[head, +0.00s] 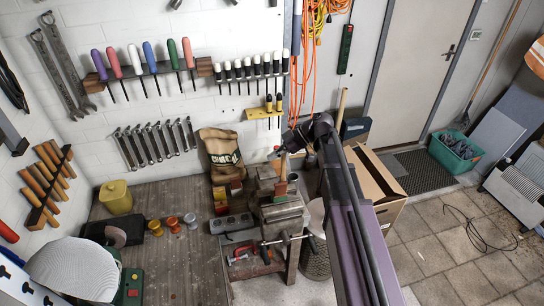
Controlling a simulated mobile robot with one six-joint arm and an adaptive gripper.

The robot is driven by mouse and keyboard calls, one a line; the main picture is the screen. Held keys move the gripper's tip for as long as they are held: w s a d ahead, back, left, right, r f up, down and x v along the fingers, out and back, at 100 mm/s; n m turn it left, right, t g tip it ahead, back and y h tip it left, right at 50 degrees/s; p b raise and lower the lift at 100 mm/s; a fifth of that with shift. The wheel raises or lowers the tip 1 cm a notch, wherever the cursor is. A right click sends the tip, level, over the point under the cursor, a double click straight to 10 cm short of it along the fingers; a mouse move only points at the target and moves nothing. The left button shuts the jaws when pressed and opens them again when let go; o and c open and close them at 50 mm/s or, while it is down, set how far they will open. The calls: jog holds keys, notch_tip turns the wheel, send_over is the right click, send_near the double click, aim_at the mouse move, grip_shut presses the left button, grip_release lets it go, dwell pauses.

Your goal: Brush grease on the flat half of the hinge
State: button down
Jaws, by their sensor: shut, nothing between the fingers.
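A grey metal vise (281,212) stands at the right end of the wooden workbench. A small upright piece with a wooden-coloured upper part and a reddish-green lower part (281,188) is at the vise jaws. It is too small to tell whether it is the hinge, the brush or both. My gripper (277,154) is shut, just above and beside the top of this piece. Whether they touch cannot be told. A yellow lidded pot (115,197) stands at the left of the bench. No grease can be made out.
The workbench (150,262) has free room in its middle. Small orange and grey cups (173,224), a brown sack (221,156) and a red clamp (241,256) are on or near it. Screwdrivers and wrenches hang on the wall behind. An open cardboard box (377,185) is right of the vise.

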jog(key=shift+a, duration=0.15)
jog(key=shift+s+a, duration=0.1)
jog(key=shift+a, duration=0.25)
dwell(1.2)
jog(key=shift+d, duration=0.35)
dwell(0.6)
jog(key=shift+a, duration=0.35)
dwell(0.9)
jog(key=shift+d, duration=0.4)
jog(key=shift+a, duration=0.1)
dwell(0.5)
